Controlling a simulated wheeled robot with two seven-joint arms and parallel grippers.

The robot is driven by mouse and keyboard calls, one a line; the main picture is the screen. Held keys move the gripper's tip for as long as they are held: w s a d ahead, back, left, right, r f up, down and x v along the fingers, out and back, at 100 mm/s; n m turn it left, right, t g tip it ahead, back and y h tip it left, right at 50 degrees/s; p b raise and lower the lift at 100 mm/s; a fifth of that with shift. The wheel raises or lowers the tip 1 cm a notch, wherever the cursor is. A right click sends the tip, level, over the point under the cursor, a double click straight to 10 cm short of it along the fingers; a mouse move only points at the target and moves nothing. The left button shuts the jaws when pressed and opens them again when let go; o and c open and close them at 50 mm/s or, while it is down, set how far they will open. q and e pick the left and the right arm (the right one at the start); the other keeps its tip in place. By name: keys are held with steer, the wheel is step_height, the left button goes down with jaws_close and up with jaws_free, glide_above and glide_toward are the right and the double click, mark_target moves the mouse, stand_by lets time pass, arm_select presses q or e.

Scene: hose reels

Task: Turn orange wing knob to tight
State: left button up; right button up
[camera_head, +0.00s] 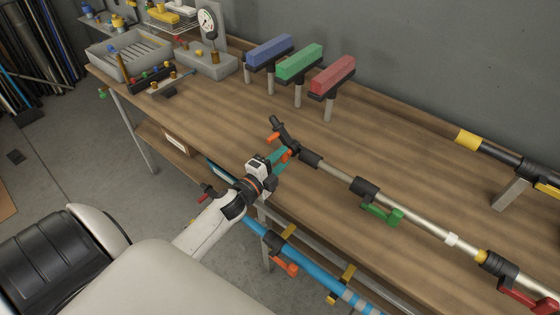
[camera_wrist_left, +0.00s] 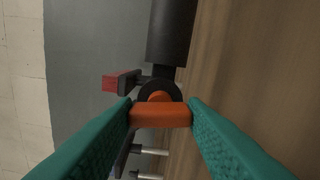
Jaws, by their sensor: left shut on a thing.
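The orange wing knob (camera_head: 291,144) is near the left end of a long pole (camera_head: 332,174) with black and pale metal sections, above the workbench. My left gripper (camera_head: 285,154) has teal fingers and is shut on the knob. In the left wrist view the orange wing knob (camera_wrist_left: 160,115) lies crosswise between the teal fingertips (camera_wrist_left: 160,107), with a dark round collar behind it. The head view shows the knob partly hidden by the fingers. No tight mark is readable. My right gripper does not show.
Green (camera_head: 382,214) and red (camera_head: 527,296) levers hang farther along the pole. Blue (camera_head: 270,51), green (camera_head: 300,62) and red (camera_head: 333,75) blocks stand on posts behind. A grey tray (camera_head: 128,55) is at the back left. A blue pole (camera_head: 316,278) lies below the bench's front edge.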

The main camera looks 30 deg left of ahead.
arm_select(q)
steer(key=shift+m, duration=1)
steer(key=o, duration=1)
steer(key=shift+s, duration=0.1)
steer(key=s+a+b, duration=0.1)
steer(key=s+b, duration=0.2)
steer(key=s, duration=0.8)
steer(key=shift+s, duration=0.4)
